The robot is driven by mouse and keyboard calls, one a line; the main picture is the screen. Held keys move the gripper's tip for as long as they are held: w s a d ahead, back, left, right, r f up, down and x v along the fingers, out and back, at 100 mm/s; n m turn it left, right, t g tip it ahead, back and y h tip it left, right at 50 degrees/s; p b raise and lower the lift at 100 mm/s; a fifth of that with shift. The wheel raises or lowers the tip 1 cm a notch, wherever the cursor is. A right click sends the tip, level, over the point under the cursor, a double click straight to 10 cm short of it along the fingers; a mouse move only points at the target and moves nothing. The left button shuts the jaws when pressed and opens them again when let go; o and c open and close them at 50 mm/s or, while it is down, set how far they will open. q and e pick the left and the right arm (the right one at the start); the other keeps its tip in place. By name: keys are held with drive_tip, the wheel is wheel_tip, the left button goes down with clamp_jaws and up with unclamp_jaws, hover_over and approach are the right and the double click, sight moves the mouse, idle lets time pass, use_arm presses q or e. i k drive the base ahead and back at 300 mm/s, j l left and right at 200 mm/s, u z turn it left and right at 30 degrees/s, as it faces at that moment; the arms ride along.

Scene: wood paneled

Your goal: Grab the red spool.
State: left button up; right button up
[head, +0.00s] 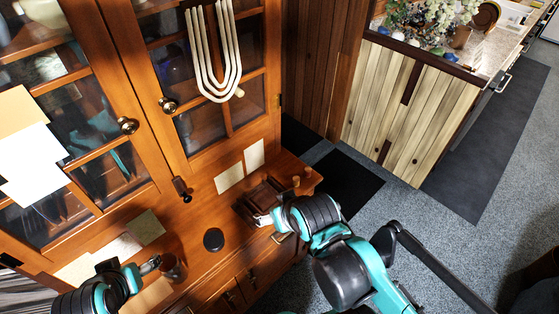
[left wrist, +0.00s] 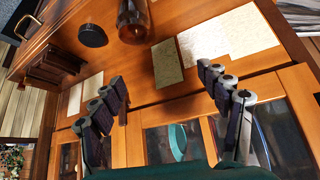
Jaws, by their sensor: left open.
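I cannot make out a red spool for certain in either view. A reddish-brown translucent cup or jar (head: 173,268) stands on the wooden cabinet ledge beside my left gripper (head: 130,263). It also shows at the top of the left wrist view (left wrist: 134,22). My left gripper is open and empty over the ledge, its two dark fingers spread wide in the left wrist view (left wrist: 163,82). My right gripper (head: 264,220) is beside a dark wooden box (head: 262,198) on the ledge. Its fingers are mostly hidden by my right arm.
A round black puck (head: 213,240) lies on the ledge (head: 205,210), with papers (head: 229,178) around it. Glass doors with a brass knob (head: 128,125) rise behind. Small tan cylinders (head: 297,181) stand near the ledge's right end. Grey carpet (head: 415,240) lies right.

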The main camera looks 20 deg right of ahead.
sight(307, 174)
drive_tip(key=i+l, duration=0.1)
drive_tip(key=l, duration=2.8)
drive_tip(key=i+u, duration=0.05)
drive_tip(key=i, duration=0.05)
